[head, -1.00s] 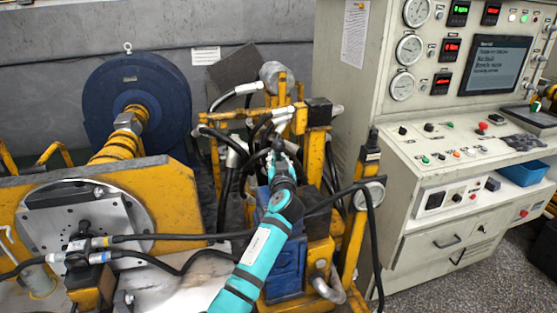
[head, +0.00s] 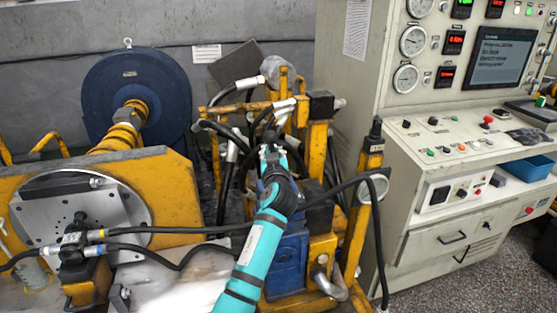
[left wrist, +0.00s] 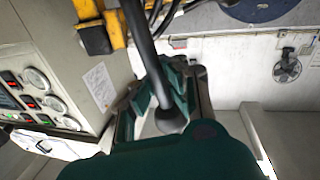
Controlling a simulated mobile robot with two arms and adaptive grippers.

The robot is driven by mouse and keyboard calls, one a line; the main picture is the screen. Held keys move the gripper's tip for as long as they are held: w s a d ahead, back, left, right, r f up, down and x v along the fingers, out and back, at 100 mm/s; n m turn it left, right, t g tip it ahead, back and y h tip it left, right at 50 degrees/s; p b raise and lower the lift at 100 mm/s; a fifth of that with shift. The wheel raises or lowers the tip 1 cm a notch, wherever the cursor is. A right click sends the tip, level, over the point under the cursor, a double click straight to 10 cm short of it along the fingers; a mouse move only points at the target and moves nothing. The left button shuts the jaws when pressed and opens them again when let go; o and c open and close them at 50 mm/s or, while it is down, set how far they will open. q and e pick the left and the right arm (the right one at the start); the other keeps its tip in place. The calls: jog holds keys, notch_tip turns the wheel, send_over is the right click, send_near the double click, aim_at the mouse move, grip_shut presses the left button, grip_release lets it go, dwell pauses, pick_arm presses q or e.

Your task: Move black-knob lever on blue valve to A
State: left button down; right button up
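The blue valve (head: 287,262) stands on the yellow rig in the middle of the head view, partly behind my left arm. My left gripper (head: 268,150) is above it, among the hoses. In the left wrist view, a black lever rod (left wrist: 142,45) runs down from the top edge to a round black knob (left wrist: 171,121). The green finger pads of my left gripper (left wrist: 158,82) lie on both sides of the rod and close in on it beyond the knob. The lever's base and any A mark are hidden or too small to read. My right gripper is out of view.
Black hoses (head: 226,180) and yellow posts (head: 319,150) crowd around the gripper. A black hose (head: 345,185) crosses just right of my arm. A control cabinet (head: 415,205) stands to the right, and a blue motor (head: 95,100) at the back left.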

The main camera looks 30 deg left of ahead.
pick_arm(q)
jog(key=s+a+f+n+b, duration=0.1)
jog(key=b, duration=0.1)
jog(key=s+a+f+n+b, duration=0.1)
jog(key=n+b, duration=0.1)
jog(key=shift+s+n+b, duration=0.3)
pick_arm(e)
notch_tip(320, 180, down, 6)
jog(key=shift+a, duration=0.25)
pick_arm(q)
jog(key=c, duration=1.3)
grip_release()
jog(key=shift+s+r+y, duration=0.25)
jog(key=shift+r+y, duration=0.05)
jog(key=shift+r, duration=0.05)
jog(key=v, duration=0.7)
jog(key=shift+s+d+f, duration=0.1)
jog(key=shift+d, duration=0.05)
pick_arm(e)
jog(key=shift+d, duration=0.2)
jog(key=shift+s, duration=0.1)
